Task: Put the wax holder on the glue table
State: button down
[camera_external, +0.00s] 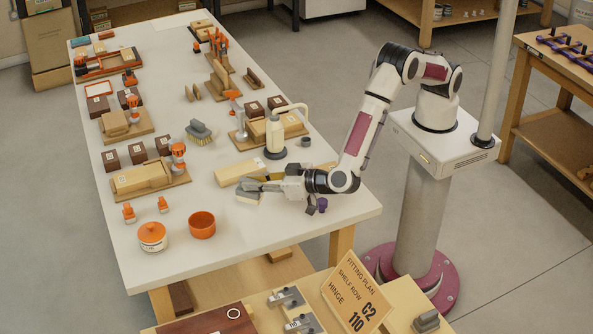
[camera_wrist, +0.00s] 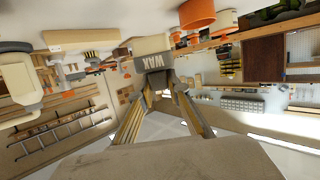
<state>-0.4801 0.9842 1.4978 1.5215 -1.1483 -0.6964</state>
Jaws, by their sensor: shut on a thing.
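The wax holder (camera_wrist: 155,62), a grey block lettered WAX, sits between the fingertips of my gripper in the wrist view. In the external view it shows as a small grey and cream block (camera_external: 247,196) at the front right part of the white bench (camera_external: 235,270). My gripper (camera_external: 264,187) reaches in low from the right and is shut on it. I cannot tell whether the block touches the bench top. No label marks a glue table. A wooden table with purple and black clamps (camera_external: 565,45) stands at the far right.
A pale wooden block (camera_external: 240,172) lies just behind the gripper, and a cream bottle (camera_external: 275,135) stands farther back. An orange bowl (camera_external: 202,225) and an orange-lidded pot (camera_external: 152,237) stand at the front left. A small purple item (camera_external: 322,205) is near the wrist. The bench's front right is clear.

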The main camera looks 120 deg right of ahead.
aim_at(262, 192)
jog(key=shift+f, duration=1.75)
jog(key=shift+f, duration=1.9)
jog(key=shift+f, duration=0.15)
jog(key=c, duration=1.9)
grip_release()
jog(key=v, duration=1.2)
